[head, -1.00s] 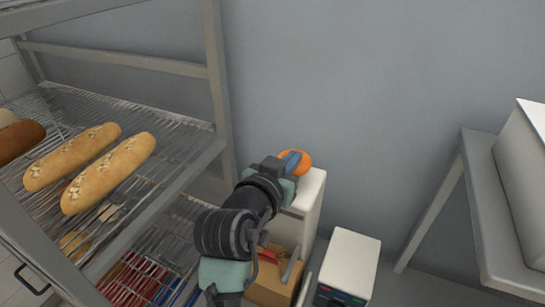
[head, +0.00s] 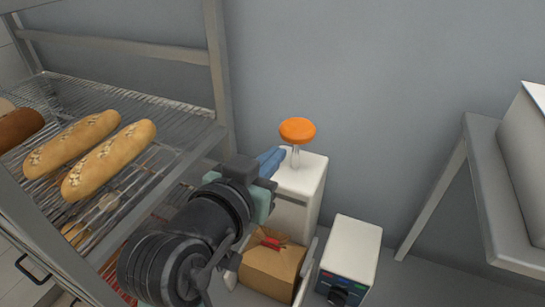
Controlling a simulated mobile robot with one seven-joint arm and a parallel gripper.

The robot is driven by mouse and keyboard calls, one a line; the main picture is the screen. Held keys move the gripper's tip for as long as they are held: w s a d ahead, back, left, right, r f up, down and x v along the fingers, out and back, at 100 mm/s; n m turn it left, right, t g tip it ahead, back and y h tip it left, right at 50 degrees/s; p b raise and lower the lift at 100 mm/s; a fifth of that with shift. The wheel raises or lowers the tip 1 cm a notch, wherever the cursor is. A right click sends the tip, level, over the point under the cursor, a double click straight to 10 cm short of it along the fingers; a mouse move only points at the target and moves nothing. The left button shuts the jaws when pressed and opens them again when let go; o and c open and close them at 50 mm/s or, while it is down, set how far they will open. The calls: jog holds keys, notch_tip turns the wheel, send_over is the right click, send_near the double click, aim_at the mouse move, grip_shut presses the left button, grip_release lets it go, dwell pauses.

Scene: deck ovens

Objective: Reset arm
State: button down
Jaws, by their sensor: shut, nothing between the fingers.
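My gripper (head: 272,160), with blue fingers, is shut and empty in the head view. Its fingertips are beside the left edge of a white cabinet, apart from the orange round-topped object (head: 297,130) that stands upright on it on a thin clear stem. My dark arm comes up from the bottom of the picture and hides part of the rack and floor.
A metal wire rack (head: 170,118) at left holds seeded loaves (head: 110,160). The white cabinet (head: 302,178) stands against the grey wall. A cardboard box (head: 272,268) and a small white unit (head: 350,250) stand in front. A grey table (head: 490,190) is at right.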

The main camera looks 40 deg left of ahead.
jog(key=shift+r, duration=0.1)
dwell(0.3)
jog(key=w+d+r+m+t+h, duration=0.15)
jog(key=d+r+t, duration=0.25)
jog(key=d+r, duration=0.45)
jog(key=w+d+r+t+y, duration=0.1)
jog(key=w+d+r+t, duration=0.3)
jog(key=r, duration=0.7)
jog(key=s+d+r+m+t+h, duration=0.1)
jog(key=s+d+r+t+h, duration=0.2)
jog(key=s+d+r, duration=0.6)
notch_tip(320, 180, up, 4)
jog(key=d+t, duration=0.1)
jog(key=d, duration=0.1)
jog(key=shift+d+f+t, duration=0.15)
jog(key=shift+d+t, duration=0.15)
jog(key=shift+t, duration=0.1)
jog(key=shift+h, duration=0.25)
